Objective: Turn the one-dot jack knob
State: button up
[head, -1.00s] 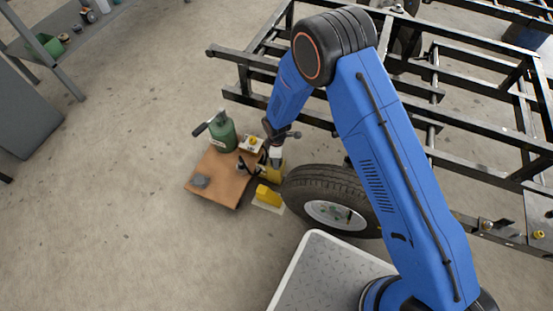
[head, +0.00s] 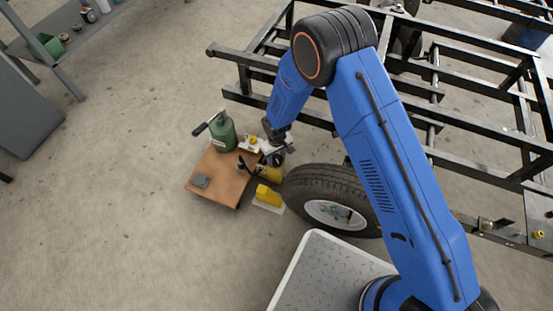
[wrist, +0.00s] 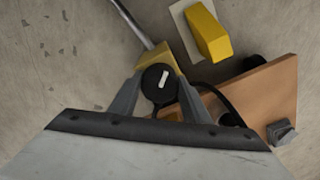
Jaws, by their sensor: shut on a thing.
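In the wrist view a round black knob (wrist: 158,83) with a white bar mark sits between the two grey fingers of my gripper (wrist: 156,98). The fingers are shut on its sides. Beyond the knob is a yellow jack body (wrist: 150,62) with a metal rod (wrist: 134,24) running up and left. In the head view my gripper (head: 276,156) is low beside the tyre, over the yellow jack (head: 262,171). The knob is hidden there by my gripper. I cannot make out any dot mark on the knob.
A yellow wedge (head: 268,194) lies in front of the tyre (head: 320,178). A black frame (head: 310,115) stands behind.

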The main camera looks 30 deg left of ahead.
aim_at(276, 159)
jog(key=shift+m, duration=2.1)
jog(key=o, duration=1)
jog(key=shift+o, duration=0.2)
notch_tip(276, 159, up, 18)
jog(key=shift+f, duration=0.25)
